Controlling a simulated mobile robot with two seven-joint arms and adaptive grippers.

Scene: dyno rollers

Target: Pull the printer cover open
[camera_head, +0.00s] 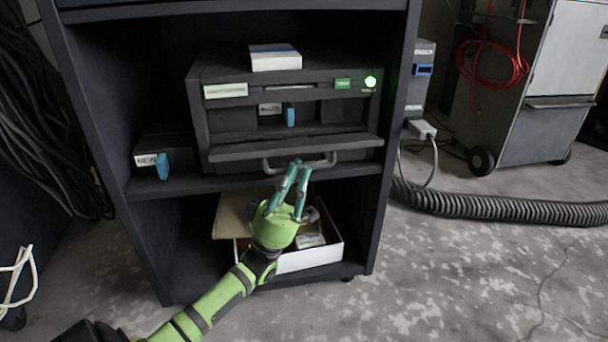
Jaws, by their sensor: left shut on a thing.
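The dark grey printer (220,75) sits on the middle shelf of a dark cabinet. Its front cover (340,145) is tilted down and out at the lower front, with a grey bar handle (325,163) below its edge. Above the cover the front shows an opening, with a blue tab and a white label inside. My left gripper (295,167) comes up from below and is shut on the handle; its teal fingers meet near the middle of the bar. The right gripper is not in view.
A white open box (320,258) stands on the lower shelf behind my gripper. A box labelled NEW (150,150) sits left of the printer. A ribbed hose (500,207) and a wheeled grey cart (540,100) are at right. The floor at lower right is clear.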

